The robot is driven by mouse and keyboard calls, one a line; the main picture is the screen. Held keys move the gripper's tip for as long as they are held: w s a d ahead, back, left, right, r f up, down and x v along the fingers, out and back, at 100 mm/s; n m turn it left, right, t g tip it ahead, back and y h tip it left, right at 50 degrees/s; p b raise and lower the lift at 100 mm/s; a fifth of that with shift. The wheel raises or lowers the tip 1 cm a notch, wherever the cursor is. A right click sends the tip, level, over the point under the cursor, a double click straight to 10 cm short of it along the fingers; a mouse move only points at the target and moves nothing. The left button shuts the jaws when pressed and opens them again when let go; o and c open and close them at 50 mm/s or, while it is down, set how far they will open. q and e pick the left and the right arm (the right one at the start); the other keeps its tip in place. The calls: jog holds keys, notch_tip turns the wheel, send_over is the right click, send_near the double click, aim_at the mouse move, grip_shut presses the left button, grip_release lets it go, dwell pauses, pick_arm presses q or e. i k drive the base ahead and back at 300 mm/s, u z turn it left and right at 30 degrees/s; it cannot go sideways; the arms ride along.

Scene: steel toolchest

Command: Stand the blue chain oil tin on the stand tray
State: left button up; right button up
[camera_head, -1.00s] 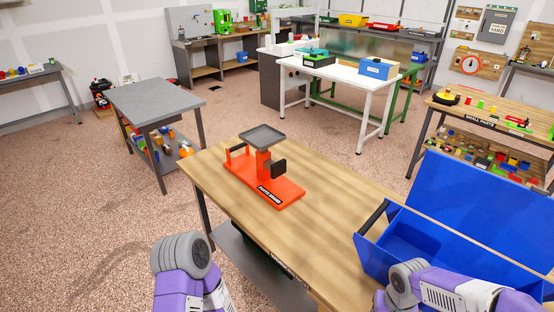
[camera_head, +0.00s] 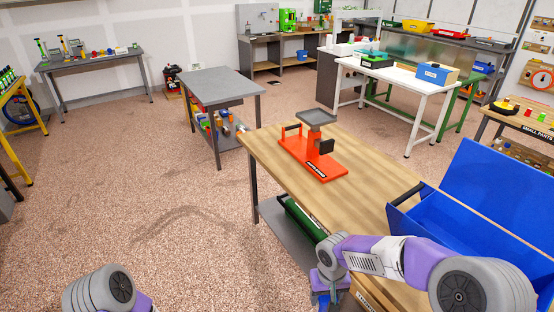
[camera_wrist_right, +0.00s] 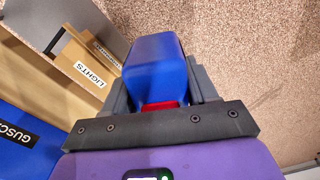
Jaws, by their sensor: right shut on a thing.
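The stand tray (camera_head: 317,116) is a small grey square tray on top of an orange-red stand (camera_head: 305,150), which is on the wooden workbench. The tray looks empty. In the right wrist view the blue tin (camera_wrist_right: 157,62) sits between the jaws of my right gripper (camera_wrist_right: 160,88), with a bit of red showing at its near end. In the head view my right gripper (camera_head: 327,297) is low at the bench's near left edge, apart from the stand and nearer to me. My left arm shows at the bottom left, but its gripper is out of the picture.
An open blue toolbox (camera_head: 456,226) with a dark handle stands on the right of the wooden bench (camera_head: 352,198). A green item (camera_head: 305,218) lies on the lower shelf. A grey table (camera_head: 222,86) stands beyond to the left. Floor left of the bench is clear.

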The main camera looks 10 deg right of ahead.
aim_at(316, 119)
jog(key=u, duration=0.7)
jog(key=i, duration=2.45)
jog(key=z, duration=0.7)
